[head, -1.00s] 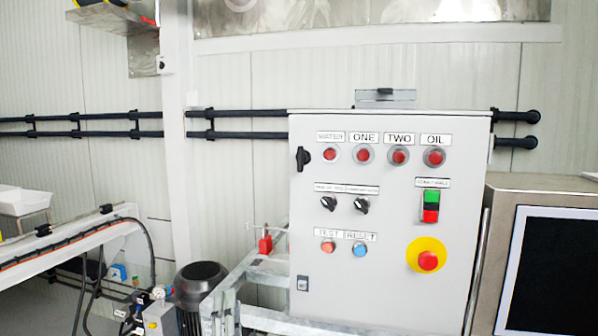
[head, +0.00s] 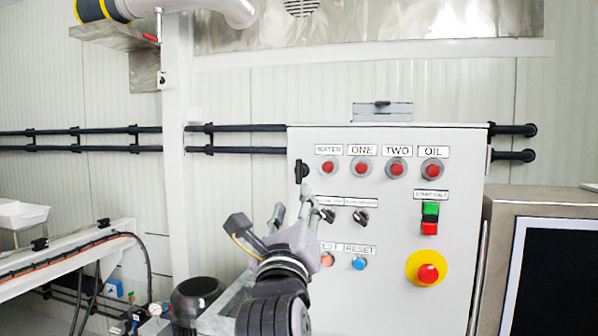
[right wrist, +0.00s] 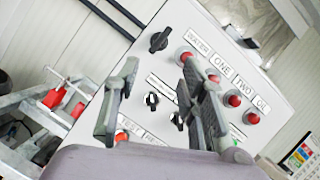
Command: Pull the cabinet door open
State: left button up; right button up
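The grey control cabinet (head: 400,285) has its door shut flush, as far as the head view shows. Its black turn handle (head: 302,172) is at the door's upper left edge and stands upright there. The handle also shows in the right wrist view (right wrist: 159,40), beyond the gap between my fingertips. My right gripper (head: 315,198) is in front of the door's left part, just below the handle. It is open and empty; its two fingers (right wrist: 158,78) are spread apart in the right wrist view, with no contact on the handle visible. My left gripper is not in view.
Lamps, selector knobs and buttons, including a red emergency stop (head: 428,273), cover the door. A metal frame and black motor (head: 196,297) are at the lower left. Black pipes (head: 80,140) run along the wall.

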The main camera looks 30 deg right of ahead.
aim_at(299, 175)
jog(key=p+x, duration=0.3)
jog(key=x, duration=0.8)
jog(key=shift+w+d+r, duration=0.1)
jog(key=shift+w+d, duration=0.05)
jog(key=shift+c, duration=0.3)
grip_shut()
